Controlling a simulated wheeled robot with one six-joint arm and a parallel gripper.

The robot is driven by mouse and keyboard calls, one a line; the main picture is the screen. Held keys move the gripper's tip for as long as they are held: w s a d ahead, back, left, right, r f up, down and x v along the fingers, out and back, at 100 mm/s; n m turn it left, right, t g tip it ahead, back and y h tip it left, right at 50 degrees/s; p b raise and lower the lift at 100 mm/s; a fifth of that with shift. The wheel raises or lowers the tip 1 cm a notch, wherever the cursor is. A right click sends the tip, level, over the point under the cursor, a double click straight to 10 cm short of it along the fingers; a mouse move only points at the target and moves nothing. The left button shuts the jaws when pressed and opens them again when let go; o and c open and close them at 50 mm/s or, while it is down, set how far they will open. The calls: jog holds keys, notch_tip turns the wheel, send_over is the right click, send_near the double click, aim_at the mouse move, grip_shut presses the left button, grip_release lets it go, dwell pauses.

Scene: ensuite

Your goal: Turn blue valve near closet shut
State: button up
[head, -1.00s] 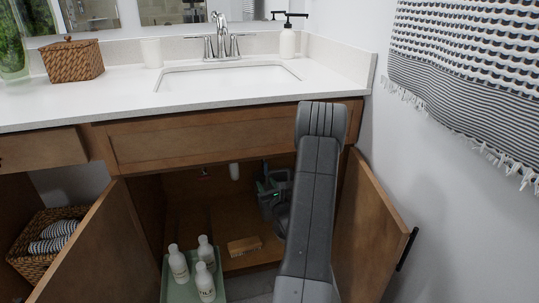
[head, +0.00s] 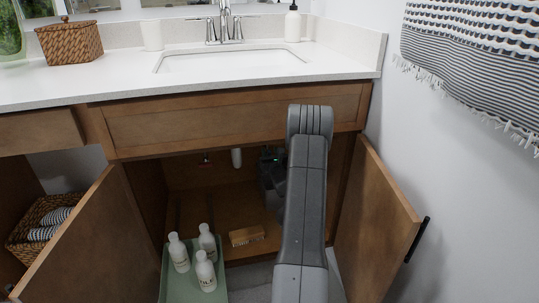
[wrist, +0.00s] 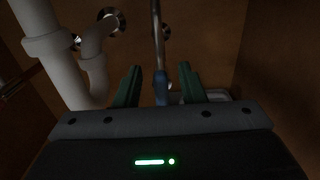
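The blue valve (wrist: 161,88) sits at the lower end of a thin metal pipe (wrist: 158,38) in the wrist view. My gripper (wrist: 158,76) is open, with one green finger on each side of the blue valve. Gaps seem to show between the valve and both fingers; I cannot tell whether either touches. In the head view my gripper (head: 272,172) is inside the open cabinet under the sink, partly hidden by my arm. The blue valve cannot be made out there.
A white drain pipe (wrist: 62,62) runs left of the gripper. Open cabinet doors stand at left (head: 75,235) and right (head: 372,222). A small reddish fitting (head: 204,159) is further left.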

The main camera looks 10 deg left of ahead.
jog(key=shift+x, duration=0.75)
jog(key=shift+c, duration=0.3)
grip_shut()
jog(key=shift+m, duration=0.3)
jog(key=d+f+m+p, duration=0.1)
jog(key=m, duration=0.4)
jog(key=f+m, duration=0.1)
jog(key=m, duration=0.5)
jog(key=w+d+f+m+p, duration=0.1)
jog(key=m, duration=0.5)
jog(key=shift+d+p, duration=0.3)
jog(key=shift+d, duration=0.05)
jog(key=shift+m, duration=0.3)
